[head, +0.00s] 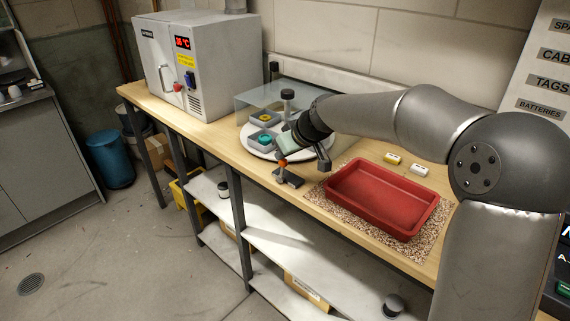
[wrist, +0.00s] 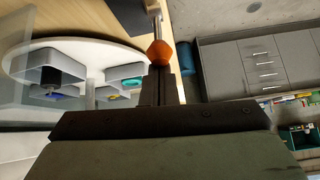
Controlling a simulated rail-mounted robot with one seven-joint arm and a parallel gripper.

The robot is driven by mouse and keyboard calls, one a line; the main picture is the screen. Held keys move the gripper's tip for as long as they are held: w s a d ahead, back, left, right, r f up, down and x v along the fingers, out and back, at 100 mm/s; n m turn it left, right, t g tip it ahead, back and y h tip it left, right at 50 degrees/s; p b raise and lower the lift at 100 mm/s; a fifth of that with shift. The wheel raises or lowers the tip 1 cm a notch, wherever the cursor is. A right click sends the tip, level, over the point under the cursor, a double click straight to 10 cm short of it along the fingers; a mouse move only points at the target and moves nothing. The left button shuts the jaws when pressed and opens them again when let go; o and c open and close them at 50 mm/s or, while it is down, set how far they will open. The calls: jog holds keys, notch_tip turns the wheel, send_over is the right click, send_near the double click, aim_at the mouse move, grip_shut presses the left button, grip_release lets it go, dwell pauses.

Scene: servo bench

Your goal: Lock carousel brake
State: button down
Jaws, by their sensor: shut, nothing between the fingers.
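The carousel is a round white turntable (head: 256,151) on the bench, with grey bins on it; one holds a teal item (head: 265,139). It also shows at left in the wrist view (wrist: 117,52). The brake is a lever with an orange knob (head: 282,163) on a dark base (head: 289,181), at the bench's front edge beside the carousel. The knob (wrist: 160,52) is just beyond my fingertips in the wrist view. My gripper (head: 284,157) is shut and empty, with its fingertips (wrist: 160,72) at the knob. I cannot tell whether they touch.
A clear cover (head: 250,98) stands over the carousel's back part. A red tray (head: 382,197) sits on a speckled mat (head: 326,201) to the right. Small yellow (head: 392,158) and white (head: 419,169) items lie behind it. A grey oven (head: 160,60) stands at left.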

jog(key=shift+s+d+f+b, duration=0.2)
jog(key=shift+d+f+b, duration=0.05)
jog(key=shift+d+b, duration=0.15)
jog(key=shift+r, duration=0.25)
jog(key=shift+p, duration=0.3)
jog(key=shift+a+r+p, duration=0.1)
jog(key=shift+r+p, duration=0.25)
jog(key=shift+r, duration=0.45)
jog(key=v, duration=0.9)
jog(key=shift+d+p, duration=0.35)
jog(key=shift+d, duration=0.1)
